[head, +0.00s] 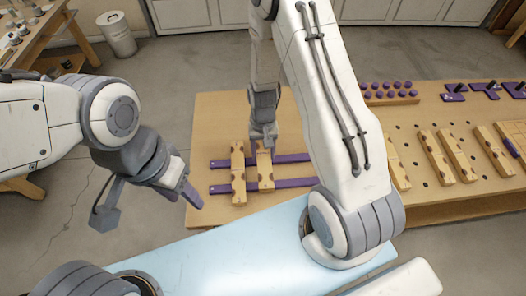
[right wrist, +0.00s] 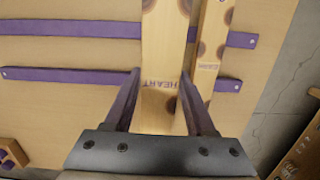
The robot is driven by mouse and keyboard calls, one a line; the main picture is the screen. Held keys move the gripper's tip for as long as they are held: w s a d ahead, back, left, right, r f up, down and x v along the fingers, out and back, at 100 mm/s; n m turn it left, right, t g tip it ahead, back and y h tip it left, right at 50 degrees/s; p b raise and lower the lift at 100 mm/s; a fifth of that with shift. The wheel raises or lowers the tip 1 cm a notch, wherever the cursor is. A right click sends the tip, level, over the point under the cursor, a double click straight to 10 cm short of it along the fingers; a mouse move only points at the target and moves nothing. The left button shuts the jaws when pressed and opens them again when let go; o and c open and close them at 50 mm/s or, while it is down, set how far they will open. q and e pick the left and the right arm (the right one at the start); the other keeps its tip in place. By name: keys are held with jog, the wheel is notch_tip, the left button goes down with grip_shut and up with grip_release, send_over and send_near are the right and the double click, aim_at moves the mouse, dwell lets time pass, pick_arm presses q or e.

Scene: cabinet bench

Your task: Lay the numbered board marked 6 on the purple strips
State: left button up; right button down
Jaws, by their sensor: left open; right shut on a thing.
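Two parallel purple strips, one farther (head: 294,158) and one nearer (head: 298,183), lie across the left of the bench. A light wooden board with dark patches (head: 265,175) crosses both strips. My right gripper (head: 264,143) is shut on this board near its far end. In the right wrist view the held board (right wrist: 163,55) is between the fingers (right wrist: 160,85) and bears the word HEART; no number can be read. I cannot tell whether it touches the strips. A second board (head: 238,178) crosses the strips just left of it. My left gripper (head: 190,192) is open and empty, left of the bench.
Several similar boards (head: 434,157) lie on the right of the bench (head: 215,115), among rows of holes. A block with purple pegs (head: 388,93) and purple pieces with dark knobs (head: 454,92) stand at the back right. My right arm hides the bench's middle.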

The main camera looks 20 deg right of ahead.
notch_tip(320, 180, down, 6)
jog(key=b, duration=0.4)
jog(key=shift+f+b, duration=0.2)
jog(key=shift+b, duration=0.15)
jog(key=shift+f, duration=0.25)
jog(key=shift+s+f+b, duration=0.1)
jog(key=shift+f+b, duration=0.4)
jog(key=shift+f, duration=0.05)
dwell(1.3)
jog(key=shift+f, duration=0.35)
jog(key=shift+f+b, duration=0.2)
jog(key=shift+b, duration=0.1)
dwell(0.9)
jog(key=shift+c, duration=0.7)
grip_release()
jog(key=shift+r, duration=0.1)
